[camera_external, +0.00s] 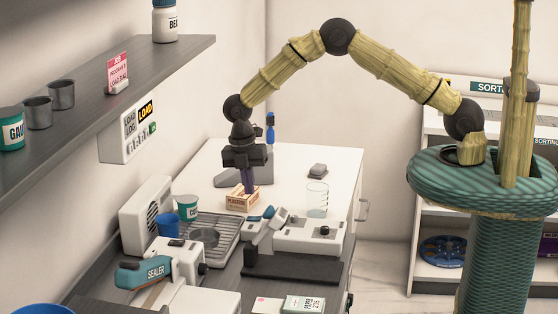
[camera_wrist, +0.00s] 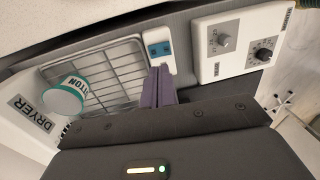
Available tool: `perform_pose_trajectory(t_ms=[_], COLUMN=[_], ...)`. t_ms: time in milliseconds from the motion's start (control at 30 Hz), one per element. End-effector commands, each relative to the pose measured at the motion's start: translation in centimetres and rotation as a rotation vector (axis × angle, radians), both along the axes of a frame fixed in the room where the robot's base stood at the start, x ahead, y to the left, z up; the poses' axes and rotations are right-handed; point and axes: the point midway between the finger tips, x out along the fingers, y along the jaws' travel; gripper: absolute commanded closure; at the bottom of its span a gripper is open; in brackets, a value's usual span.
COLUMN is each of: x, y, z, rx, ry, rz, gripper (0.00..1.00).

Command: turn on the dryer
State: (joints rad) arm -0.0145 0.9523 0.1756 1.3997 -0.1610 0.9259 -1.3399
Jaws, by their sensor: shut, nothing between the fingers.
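The dryer (camera_external: 146,212) is a white unit with a round vent, standing against the wall at the left of the bench. In the wrist view, its side labelled DRYER (camera_wrist: 32,118) shows at the left edge, partly cut off. I cannot make out its switch. My gripper (camera_external: 250,187) points down over the bench to the right of the dryer, apart from it. Its purple fingers are together and empty. In the wrist view the gripper (camera_wrist: 161,72) appears just below a small white device with blue buttons (camera_wrist: 160,48).
A wire rack (camera_external: 213,234), a blue cup (camera_external: 168,225) and a COTTON tub (camera_external: 187,208) stand near the dryer. A PLASTERS box (camera_external: 242,201) is close by the fingertips. A white knobbed unit (camera_external: 308,238), a glass beaker (camera_external: 317,200) and a sealer (camera_external: 150,273) also occupy the bench.

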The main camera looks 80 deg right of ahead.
Motion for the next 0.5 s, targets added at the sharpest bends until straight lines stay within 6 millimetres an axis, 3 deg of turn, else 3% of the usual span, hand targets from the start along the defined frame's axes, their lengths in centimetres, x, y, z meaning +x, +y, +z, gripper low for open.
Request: perform_pose_trajectory(t_ms=[300, 500], x=[0.8, 0.9], y=[0.0, 0.0], z=[5.3, 7.2], rx=[0.001, 0.001], ry=[-0.005, -0.001], rz=[-0.001, -0.001], gripper=[1.0, 1.0])
